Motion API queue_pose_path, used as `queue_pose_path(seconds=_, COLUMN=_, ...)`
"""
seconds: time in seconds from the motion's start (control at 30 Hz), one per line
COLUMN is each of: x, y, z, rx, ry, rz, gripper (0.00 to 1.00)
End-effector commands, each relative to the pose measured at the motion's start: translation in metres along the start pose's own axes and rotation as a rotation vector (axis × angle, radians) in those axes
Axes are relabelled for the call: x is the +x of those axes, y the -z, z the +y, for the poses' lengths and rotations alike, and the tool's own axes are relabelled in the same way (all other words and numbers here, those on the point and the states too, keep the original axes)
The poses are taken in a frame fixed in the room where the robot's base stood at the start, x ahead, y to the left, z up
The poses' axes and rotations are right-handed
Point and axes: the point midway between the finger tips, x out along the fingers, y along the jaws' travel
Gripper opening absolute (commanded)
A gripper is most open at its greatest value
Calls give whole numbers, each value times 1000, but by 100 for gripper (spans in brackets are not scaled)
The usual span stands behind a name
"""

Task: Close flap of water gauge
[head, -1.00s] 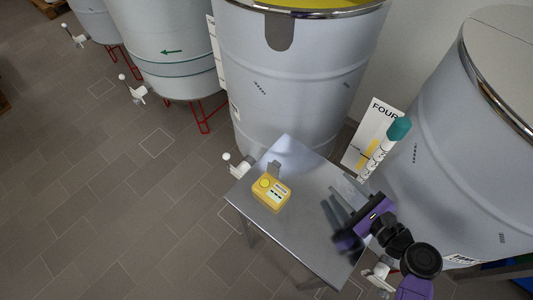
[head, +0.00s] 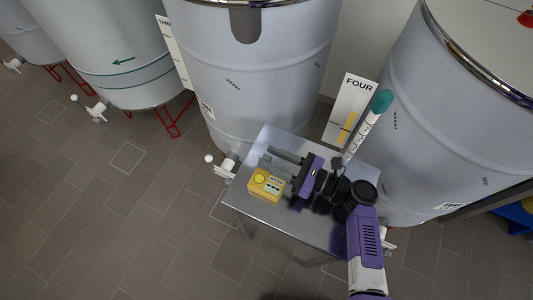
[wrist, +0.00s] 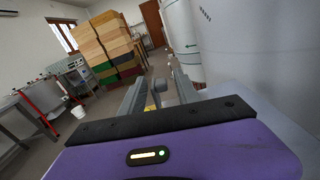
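The yellow water gauge (head: 264,186) sits on the small grey metal table, with a round knob and a label on top. In the earlier head frame a grey flap stands up at its back edge; now my fingers overlap that area in the head view. My gripper (head: 268,157) is above the table, at the gauge's back right, with its two fingers apart and pointing left. In the wrist view my gripper (wrist: 159,78) is open, with a small grey upright piece, probably the flap (wrist: 159,86), showing between the fingers. Contact cannot be told.
The grey table (head: 303,226) has bare room at its front. A white tube with a teal cap (head: 382,100) and a sign reading FOUR (head: 350,105) stand behind my arm. Large tanks (head: 250,75) rise close behind and at right (head: 430,130). Open floor lies left.

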Motion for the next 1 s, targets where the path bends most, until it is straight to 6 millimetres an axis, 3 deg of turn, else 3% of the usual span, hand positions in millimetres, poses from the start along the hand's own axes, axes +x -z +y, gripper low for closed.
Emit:
queue_pose_path(seconds=0.2, x=17, y=0, z=0, rx=-1, ry=0, rz=1, gripper=38)
queue_pose_path(seconds=0.47, x=19, y=0, z=0, rx=-2, ry=1, rz=1, gripper=38)
queue_pose_path(seconds=0.7, x=19, y=0, z=0, rx=-2, ry=1, rz=1, gripper=0)
queue_pose_path(seconds=1.0, x=18, y=1, z=0, rx=-4, ry=1, rz=2, gripper=0)
